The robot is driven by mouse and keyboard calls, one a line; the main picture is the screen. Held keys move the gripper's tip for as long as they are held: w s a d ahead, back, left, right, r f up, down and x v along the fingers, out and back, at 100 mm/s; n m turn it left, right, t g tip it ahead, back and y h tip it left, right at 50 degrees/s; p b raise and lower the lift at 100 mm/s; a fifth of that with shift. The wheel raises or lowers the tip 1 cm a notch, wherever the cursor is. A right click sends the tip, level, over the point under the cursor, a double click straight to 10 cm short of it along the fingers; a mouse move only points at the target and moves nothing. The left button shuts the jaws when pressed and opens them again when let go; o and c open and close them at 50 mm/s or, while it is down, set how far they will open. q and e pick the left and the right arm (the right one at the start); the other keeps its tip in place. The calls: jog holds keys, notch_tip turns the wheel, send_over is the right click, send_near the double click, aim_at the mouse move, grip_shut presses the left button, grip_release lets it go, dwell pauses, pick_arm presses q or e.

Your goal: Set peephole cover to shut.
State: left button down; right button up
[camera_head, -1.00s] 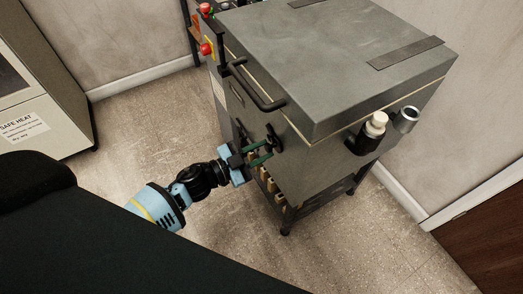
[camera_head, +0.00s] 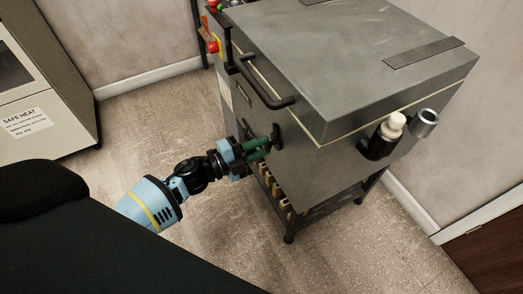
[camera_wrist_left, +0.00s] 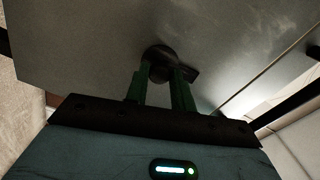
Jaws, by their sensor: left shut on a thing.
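The peephole cover (camera_head: 277,136) is a small dark piece on the front face of the grey kiln (camera_head: 320,120). In the left wrist view the cover (camera_wrist_left: 158,54) shows as a round black disc with a short tab to its right. My left gripper (camera_head: 262,146) reaches the front face from the left, its green fingers shut on the cover. In the left wrist view the gripper's fingers (camera_wrist_left: 160,78) stand either side of the cover's lower part. The fingers and the dim light hide the peephole itself, so I cannot tell whether it is covered. My right gripper is not in view.
A black bar handle (camera_head: 265,85) juts from the kiln's front above my gripper. Red and green buttons (camera_head: 213,47) are at its left. A metal tube (camera_head: 425,122) and white-topped fitting (camera_head: 392,126) stick out at right. Floor at the left is clear.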

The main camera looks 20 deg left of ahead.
pick_arm(q)
jog(key=shift+w+a+m, duration=0.2)
jog(key=shift+a+m, duration=0.1)
jog(key=shift+m, duration=0.4)
jog(key=shift+b, duration=0.3)
jog(key=c, duration=1.2)
grip_release()
jog(key=shift+c, duration=0.2)
jog(key=shift+o, duration=0.3)
jog(key=shift+s+a, duration=0.1)
jog(key=v, duration=0.7)
jog(key=shift+s+a, duration=0.2)
